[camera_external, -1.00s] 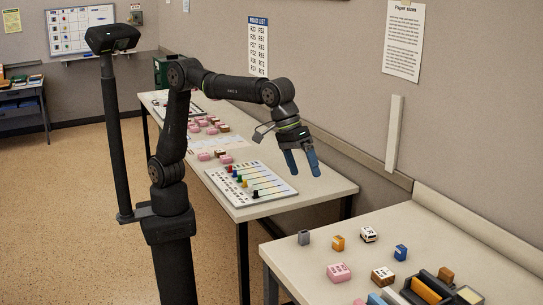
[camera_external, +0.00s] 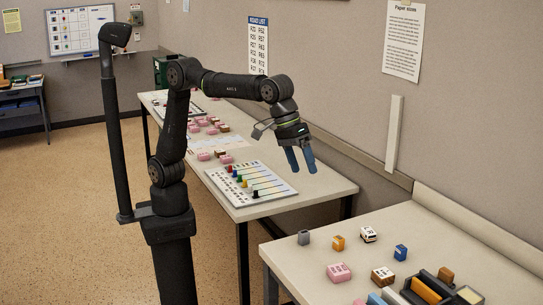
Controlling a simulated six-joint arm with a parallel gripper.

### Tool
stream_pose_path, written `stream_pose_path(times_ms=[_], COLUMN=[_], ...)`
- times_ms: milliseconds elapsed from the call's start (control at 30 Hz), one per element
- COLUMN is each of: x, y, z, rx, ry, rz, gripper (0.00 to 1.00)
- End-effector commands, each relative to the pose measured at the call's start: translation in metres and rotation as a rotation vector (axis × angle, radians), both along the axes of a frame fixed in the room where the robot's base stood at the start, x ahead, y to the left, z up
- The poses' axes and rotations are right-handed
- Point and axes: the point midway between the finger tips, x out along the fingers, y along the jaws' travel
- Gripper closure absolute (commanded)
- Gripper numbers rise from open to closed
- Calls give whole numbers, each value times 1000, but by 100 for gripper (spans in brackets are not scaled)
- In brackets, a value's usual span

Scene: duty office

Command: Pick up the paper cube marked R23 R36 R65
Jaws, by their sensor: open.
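My gripper (camera_external: 301,171) has two blue fingers pointing down with a gap between them. It is empty and hangs in the air near the right end of the long table. Several small cubes lie on the nearer table at lower right. Among them are a white cube with dark marks (camera_external: 369,234), a pink cube with marks on top (camera_external: 339,272) and a brown cube with a white marked top (camera_external: 383,276). The print is too small to read, so I cannot tell which one is marked R23 R36 R65. My gripper is apart from all of them.
The near table (camera_external: 312,262) also holds a grey cube (camera_external: 304,237), an orange cube (camera_external: 338,243), a blue cube (camera_external: 400,253) and a dark tray (camera_external: 408,291). A white board with coloured pegs (camera_external: 223,193) lies on the long table (camera_external: 325,192). A floor gap separates the tables.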

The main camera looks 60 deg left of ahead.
Motion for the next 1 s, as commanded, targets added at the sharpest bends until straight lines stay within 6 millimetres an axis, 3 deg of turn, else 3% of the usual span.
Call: stream_pose_path(times_ms=[300, 467, 1000], x=[0, 7, 51], y=[0, -3, -18], z=[-1, -11, -85], rx=[1, 26, 116], ry=[-1, -24, -231], rz=[-7, -120, -1047], gripper=[27, 27, 27])
